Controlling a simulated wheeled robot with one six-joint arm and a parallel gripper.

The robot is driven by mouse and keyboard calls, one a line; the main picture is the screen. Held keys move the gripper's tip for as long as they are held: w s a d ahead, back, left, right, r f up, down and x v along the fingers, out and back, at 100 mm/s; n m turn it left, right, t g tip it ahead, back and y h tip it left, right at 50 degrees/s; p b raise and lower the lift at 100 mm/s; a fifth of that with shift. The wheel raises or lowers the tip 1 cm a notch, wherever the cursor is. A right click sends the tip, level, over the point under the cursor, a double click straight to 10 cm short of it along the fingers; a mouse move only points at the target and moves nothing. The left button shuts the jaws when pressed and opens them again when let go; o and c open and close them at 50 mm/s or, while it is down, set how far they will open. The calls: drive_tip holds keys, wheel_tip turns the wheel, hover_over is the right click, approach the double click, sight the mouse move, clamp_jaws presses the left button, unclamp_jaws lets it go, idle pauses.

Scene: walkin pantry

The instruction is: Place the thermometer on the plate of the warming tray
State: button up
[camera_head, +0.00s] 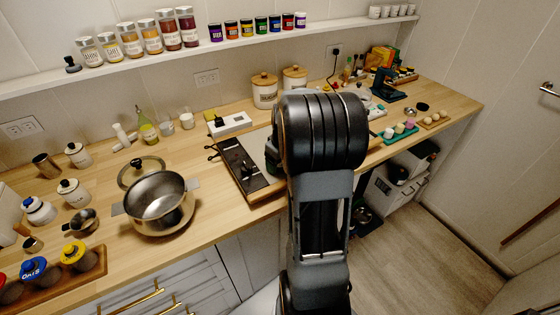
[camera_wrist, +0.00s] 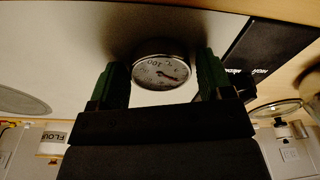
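I cannot tell whether the dial touches the plate. The tray's black control panel (camera_wrist: 268,58) carries lettering. In the head view the warming tray (camera_head: 240,165) is partly behind my arm, which hides the thermometer and most of the plate.
A steel pot (camera_head: 160,205) stands left of the tray, with a glass lid (camera_head: 141,172) behind it. A white device (camera_head: 229,123) and canisters (camera_head: 264,90) stand at the back. Jars line the shelf (camera_head: 255,40). Eggs and a green tray (camera_head: 400,134) lie to the right.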

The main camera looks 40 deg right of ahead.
drive_tip(key=shift+o, duration=1.1)
wheel_tip(320, 180, up, 12)
drive_tip(key=s, duration=0.1)
drive_tip(key=s+a+f+m+t, duration=0.1)
drive_tip(key=s+a, duration=0.4)
drive_tip(key=a, duration=0.5)
drive_tip(key=s+a+f+t, duration=0.1)
drive_tip(key=s+a+f, duration=0.1)
drive_tip(key=s+a, duration=0.4)
drive_tip(key=a, duration=0.4)
drive_tip(key=shift+a+m+t, duration=0.3)
drive_tip(key=shift+a+m, duration=0.05)
drive_tip(key=shift+m, duration=0.05)
drive_tip(key=shift+s, duration=0.1)
